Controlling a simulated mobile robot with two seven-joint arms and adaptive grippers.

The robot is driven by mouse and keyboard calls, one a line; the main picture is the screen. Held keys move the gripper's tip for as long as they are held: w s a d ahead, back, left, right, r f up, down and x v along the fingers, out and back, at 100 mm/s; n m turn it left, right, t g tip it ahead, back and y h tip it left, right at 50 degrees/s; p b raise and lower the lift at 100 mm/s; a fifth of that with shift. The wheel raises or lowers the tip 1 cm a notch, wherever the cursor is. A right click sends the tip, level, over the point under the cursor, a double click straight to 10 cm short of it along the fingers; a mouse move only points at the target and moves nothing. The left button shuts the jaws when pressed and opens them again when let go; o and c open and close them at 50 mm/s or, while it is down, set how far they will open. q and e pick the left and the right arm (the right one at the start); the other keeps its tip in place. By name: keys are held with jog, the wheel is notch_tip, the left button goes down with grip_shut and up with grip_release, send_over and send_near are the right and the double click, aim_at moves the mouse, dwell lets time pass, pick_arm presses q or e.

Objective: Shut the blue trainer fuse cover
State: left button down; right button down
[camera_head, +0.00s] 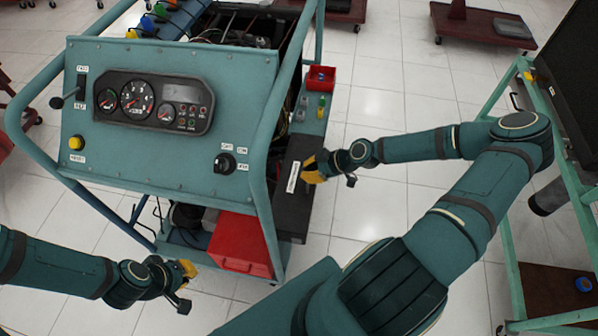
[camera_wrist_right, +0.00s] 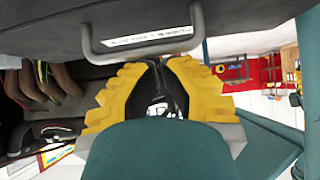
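The blue trainer (camera_head: 165,180) stands at the left of the head view. A black box-like part (camera_head: 293,208) with a white label sits low on its right side and appears to be the fuse cover. In the right wrist view a dark panel (camera_wrist_right: 250,14) with a grey handle (camera_wrist_right: 140,47) and label fills the top; how far the cover is open cannot be told. My right gripper (camera_head: 308,170) is beside the labelled part.
A red box (camera_head: 240,243) sits on the trainer's lower shelf. Another green frame (camera_head: 510,240) stands at the far right.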

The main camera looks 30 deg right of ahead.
pick_arm(q)
jog(key=shift+a, duration=0.3)
pick_arm(e)
jog(key=shift+s+d+f, duration=0.25)
jog(key=shift+d+f, duration=0.05)
